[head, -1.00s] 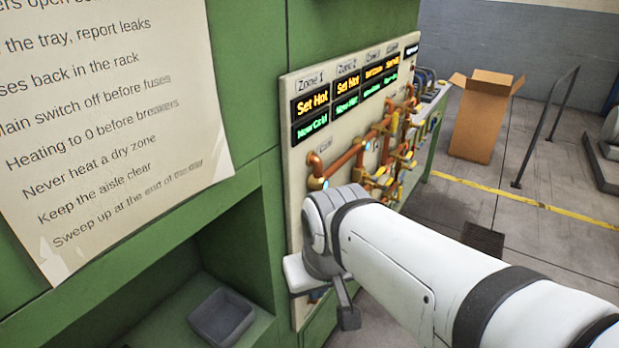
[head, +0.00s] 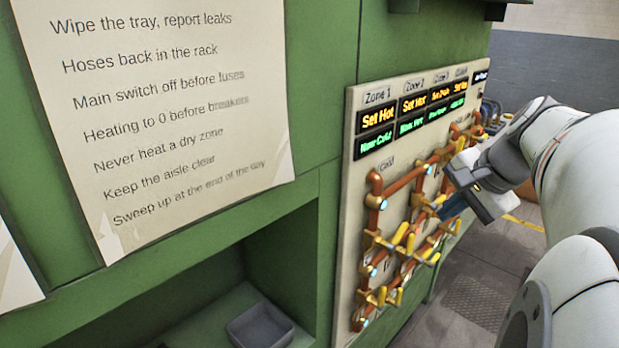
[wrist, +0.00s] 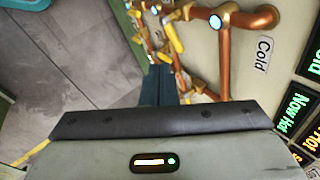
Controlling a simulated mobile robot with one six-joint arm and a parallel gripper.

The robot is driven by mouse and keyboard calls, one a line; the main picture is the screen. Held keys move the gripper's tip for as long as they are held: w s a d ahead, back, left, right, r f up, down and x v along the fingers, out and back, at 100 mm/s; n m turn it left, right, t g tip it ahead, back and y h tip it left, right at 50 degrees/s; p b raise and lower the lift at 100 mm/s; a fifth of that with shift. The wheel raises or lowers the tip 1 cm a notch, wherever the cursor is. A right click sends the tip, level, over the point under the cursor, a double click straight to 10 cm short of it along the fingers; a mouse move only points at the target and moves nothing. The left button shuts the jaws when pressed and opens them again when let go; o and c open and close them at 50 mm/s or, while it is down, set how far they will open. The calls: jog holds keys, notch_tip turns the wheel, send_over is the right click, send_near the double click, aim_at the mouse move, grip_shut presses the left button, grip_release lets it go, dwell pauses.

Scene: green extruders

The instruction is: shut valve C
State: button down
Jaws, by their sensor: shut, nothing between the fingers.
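The valve panel is a cream board (head: 352,215) with copper pipes (head: 405,182) and several yellow-handled valves (head: 401,234), seen at a slant in the head view. I cannot read which valve is C. My gripper (head: 452,207) is shut and empty, in front of the pipes at the panel's right part. In the wrist view my gripper's dark fingers (wrist: 158,84) are together, with a copper pipe (wrist: 225,60) to the right and yellow handles (wrist: 172,37) beyond. I cannot tell whether the fingers touch anything. My arm hides part of the panel's far side.
Zone displays (head: 377,116) run along the panel's top. A "Cold" label (wrist: 264,54) sits beside the pipe. A grey tray (head: 260,328) stands in the green cabinet's recess (head: 290,262). A paper notice (head: 160,100) hangs at left. Open floor (head: 480,290) lies to the panel's right.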

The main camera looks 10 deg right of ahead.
jog(key=d, duration=0.1)
jog(key=p, duration=0.2)
send_near(403, 234)
jog(key=d+x, duration=0.1)
jog(key=x, duration=0.4)
jog(key=shift+w+a+f+m, duration=0.3)
jog(key=shift+a+f, duration=0.2)
jog(key=shift+a, duration=0.15)
